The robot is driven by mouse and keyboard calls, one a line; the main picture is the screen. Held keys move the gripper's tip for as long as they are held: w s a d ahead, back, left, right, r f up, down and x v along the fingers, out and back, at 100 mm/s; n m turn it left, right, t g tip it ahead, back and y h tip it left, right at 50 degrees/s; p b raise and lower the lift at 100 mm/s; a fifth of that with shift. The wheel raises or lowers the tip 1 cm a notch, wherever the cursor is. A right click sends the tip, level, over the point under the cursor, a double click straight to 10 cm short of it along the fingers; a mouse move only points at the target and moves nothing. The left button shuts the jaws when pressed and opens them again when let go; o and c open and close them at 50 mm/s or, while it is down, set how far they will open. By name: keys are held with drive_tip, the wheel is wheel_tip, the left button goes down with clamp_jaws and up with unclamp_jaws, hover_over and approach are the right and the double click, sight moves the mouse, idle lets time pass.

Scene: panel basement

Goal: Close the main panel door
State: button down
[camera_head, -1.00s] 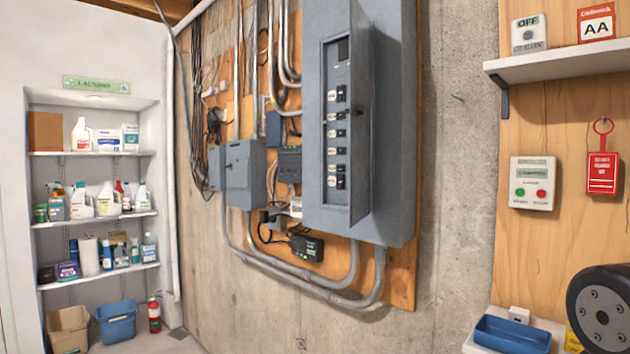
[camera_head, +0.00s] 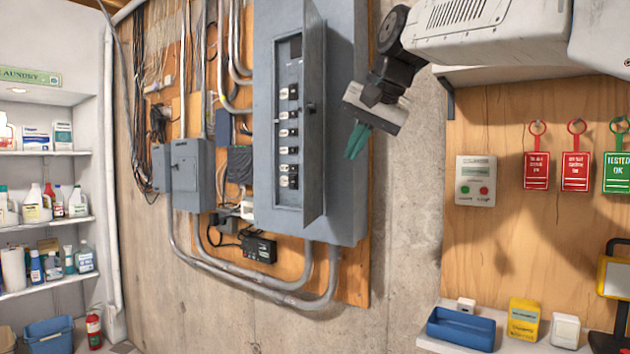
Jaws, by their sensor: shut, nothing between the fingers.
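The main panel (camera_head: 349,150) is a tall grey box on the plywood board. Its door (camera_head: 314,125) stands open, swung out on the right side of the breaker opening, seen nearly edge-on. A dark latch shows on the door. The column of breakers (camera_head: 288,130) is uncovered to the left of the door. My gripper (camera_head: 354,150) has green fingers, shut and empty. In the picture it lies to the right of the open door, in front of the panel's right part. I see no contact with the door.
A smaller grey box (camera_head: 188,175) hangs left of the panel, with conduits below. At right, a shelf holds a blue tray (camera_head: 461,326) and a yellow box (camera_head: 523,318). Tags (camera_head: 575,170) hang above it. Bare concrete lies below the panel.

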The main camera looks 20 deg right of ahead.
approach(306, 198)
wheel_tip(306, 198, down, 3)
drive_tip(key=d, duration=0.3)
drive_tip(key=a, duration=0.1)
drive_tip(key=w+a, duration=0.1)
drive_tip(key=w+a+f, duration=0.1)
drive_tip(key=a, duration=0.1)
drive_tip(key=shift+w, duration=0.1)
